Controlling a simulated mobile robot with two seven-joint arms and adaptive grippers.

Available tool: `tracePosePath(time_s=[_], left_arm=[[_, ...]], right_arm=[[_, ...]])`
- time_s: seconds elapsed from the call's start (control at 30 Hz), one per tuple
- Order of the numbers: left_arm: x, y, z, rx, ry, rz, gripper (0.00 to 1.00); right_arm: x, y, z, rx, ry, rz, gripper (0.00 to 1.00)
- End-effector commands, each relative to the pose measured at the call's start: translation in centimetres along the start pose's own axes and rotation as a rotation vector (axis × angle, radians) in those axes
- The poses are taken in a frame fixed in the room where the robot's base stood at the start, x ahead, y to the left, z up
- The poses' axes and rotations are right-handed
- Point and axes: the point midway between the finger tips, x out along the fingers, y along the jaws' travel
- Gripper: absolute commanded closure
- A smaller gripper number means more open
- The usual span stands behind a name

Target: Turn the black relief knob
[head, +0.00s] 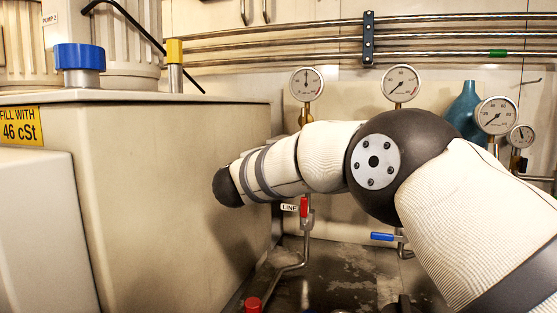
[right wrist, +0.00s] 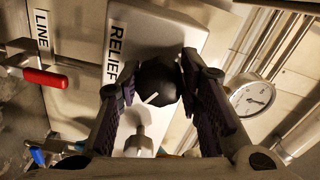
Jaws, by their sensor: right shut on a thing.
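The black relief knob (right wrist: 158,84) shows in the right wrist view, with a white pointer mark on its face, in front of a grey block labelled RELIEF (right wrist: 116,50). My right gripper (right wrist: 155,85) has its two dark fingers on either side of the knob and is shut on it. In the head view my right arm comes in from the right and crosses the middle; its gripper and the knob cannot be made out there. My left gripper is in neither view.
A red-handled valve (head: 304,207) by a LINE label and a blue-handled valve (head: 383,237) sit below my right arm. Several gauges, such as one at the centre (head: 401,84), stand behind it. A large beige tank (head: 170,170) fills the left; a teal bottle (head: 467,112) stands at the back.

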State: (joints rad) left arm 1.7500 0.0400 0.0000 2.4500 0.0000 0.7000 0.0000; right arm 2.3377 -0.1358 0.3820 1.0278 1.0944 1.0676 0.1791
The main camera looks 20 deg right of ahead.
Motion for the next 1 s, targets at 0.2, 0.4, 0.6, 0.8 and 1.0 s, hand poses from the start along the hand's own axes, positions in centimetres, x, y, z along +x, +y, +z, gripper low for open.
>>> tracePosePath(time_s=[0.2, 0.4, 0.6, 0.8, 1.0], left_arm=[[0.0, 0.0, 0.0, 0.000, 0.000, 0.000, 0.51], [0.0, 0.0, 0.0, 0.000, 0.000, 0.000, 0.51], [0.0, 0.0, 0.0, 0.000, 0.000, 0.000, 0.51], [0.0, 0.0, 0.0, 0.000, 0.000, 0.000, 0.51], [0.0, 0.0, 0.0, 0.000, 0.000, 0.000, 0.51]], right_arm=[[0.1, -0.1, -0.1, 0.002, 0.003, -0.002, 0.53], [0.0, -0.1, -0.1, 0.002, 0.002, -0.001, 0.46], [-0.6, -0.1, 0.0, 0.002, 0.000, -0.001, 0.46], [-5.6, -0.2, 0.0, 0.000, -0.002, -0.003, 0.46], [-10.2, -0.1, 0.0, 0.002, 0.000, -0.002, 0.46]])
